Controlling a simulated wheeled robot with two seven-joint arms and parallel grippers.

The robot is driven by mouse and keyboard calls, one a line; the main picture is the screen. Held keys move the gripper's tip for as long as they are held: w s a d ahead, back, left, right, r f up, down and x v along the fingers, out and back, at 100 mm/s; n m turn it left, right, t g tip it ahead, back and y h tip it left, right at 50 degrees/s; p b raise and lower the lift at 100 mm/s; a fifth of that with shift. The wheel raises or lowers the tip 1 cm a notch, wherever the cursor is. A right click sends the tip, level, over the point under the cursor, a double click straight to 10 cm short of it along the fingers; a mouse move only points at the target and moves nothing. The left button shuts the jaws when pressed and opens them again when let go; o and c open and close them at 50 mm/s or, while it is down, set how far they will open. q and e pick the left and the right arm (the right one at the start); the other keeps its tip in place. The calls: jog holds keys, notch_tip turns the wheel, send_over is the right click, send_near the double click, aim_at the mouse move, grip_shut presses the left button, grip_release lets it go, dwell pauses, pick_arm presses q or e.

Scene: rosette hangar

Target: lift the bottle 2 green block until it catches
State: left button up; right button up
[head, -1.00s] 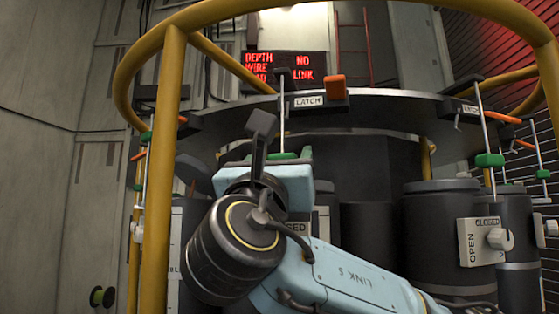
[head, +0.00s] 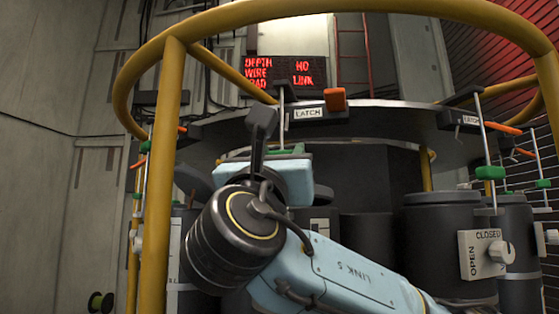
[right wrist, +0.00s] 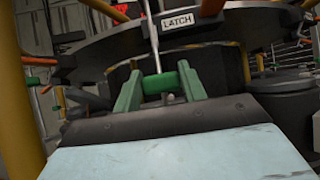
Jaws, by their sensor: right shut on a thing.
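My right gripper (right wrist: 161,92) is shut on a green block (right wrist: 162,82), its two green fingers on either side of it. The block sits on a thin upright rod below the plate marked LATCH (right wrist: 176,22), with a gap between them. In the head view my right gripper (head: 287,152) hides most of this block (head: 291,147); a green strip shows above my pale blue hand. The orange latch lever (head: 335,98) stands beside the LATCH label (head: 309,113). No bottle number is readable. My left gripper is not in view.
A yellow rail frame (head: 163,190) surrounds the round dark rosette. Other rods carry green blocks (head: 490,173) at the right and left. Dark bottles (head: 442,225) stand below, one with an OPEN/CLOSED knob plate (head: 484,254). A red-lettered display (head: 285,72) hangs behind.

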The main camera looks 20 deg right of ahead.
jog(key=shift+r+p, duration=1.75)
jog(key=shift+r, duration=1.85)
jog(key=shift+f, duration=0.15)
jog(key=o, duration=1.2)
jog(key=shift+c, duration=0.2)
jog(key=shift+f, duration=0.15)
jog(key=shift+s+a+f+b, duration=0.3)
jog(key=shift+s+f+b, duration=0.15)
jog(key=shift+b, duration=0.35)
jog(key=b, duration=0.6)
send_near(281, 113)
jog(key=shift+s+a, duration=0.1)
jog(key=shift+s, duration=0.15)
